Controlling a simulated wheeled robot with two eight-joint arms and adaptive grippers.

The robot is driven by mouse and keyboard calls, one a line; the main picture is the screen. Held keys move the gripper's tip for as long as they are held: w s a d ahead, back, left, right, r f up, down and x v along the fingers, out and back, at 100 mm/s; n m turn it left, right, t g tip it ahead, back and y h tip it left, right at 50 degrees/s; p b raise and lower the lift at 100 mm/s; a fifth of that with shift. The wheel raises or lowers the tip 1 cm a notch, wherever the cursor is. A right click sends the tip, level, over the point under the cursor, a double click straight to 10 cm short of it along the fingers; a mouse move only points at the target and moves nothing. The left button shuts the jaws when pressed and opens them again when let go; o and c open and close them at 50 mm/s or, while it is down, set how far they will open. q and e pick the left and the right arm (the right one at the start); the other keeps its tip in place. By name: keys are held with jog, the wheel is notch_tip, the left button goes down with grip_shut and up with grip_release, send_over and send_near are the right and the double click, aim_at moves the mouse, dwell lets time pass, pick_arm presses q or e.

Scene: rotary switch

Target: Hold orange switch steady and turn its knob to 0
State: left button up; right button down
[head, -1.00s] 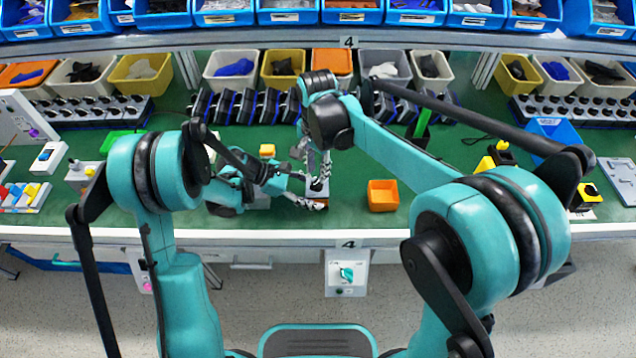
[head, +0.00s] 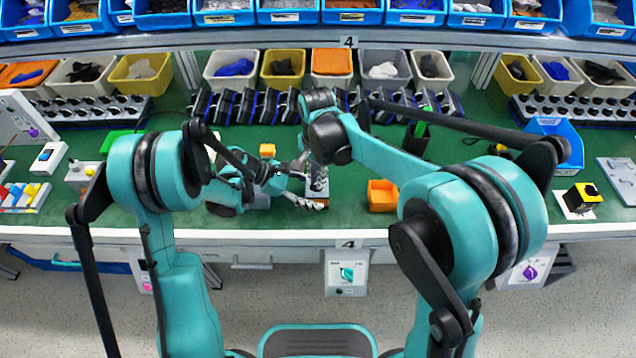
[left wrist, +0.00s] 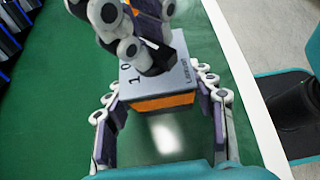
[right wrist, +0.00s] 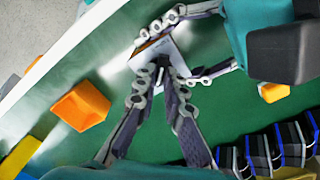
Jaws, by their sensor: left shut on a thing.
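The orange switch (left wrist: 165,102) has an orange base, a grey top with "1" and "0" marks, and a black knob (left wrist: 157,62). It stands on the green bench top near the front edge. My left gripper (left wrist: 165,85) is shut on its body, one finger on each side. In the right wrist view the switch's grey top (right wrist: 150,50) lies just beyond my right gripper (right wrist: 163,85). The right fingers are close together over the knob and partly hide it. Whether they grip it is unclear. In the head view my right arm partly covers the switch (head: 320,205).
An orange bin (head: 382,195) stands right of the switch. A small yellow-orange block (head: 267,150) lies behind my left gripper. A yellow-and-black switch (head: 579,199) sits at the right. Rows of black devices and bins line the back.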

jog(key=n, duration=0.4)
jog(key=shift+n, duration=0.4)
jog(key=n, duration=0.3)
jog(key=shift+n, duration=0.3)
jog(key=c, duration=1.6)
grip_release()
jog(key=shift+r, duration=2.5)
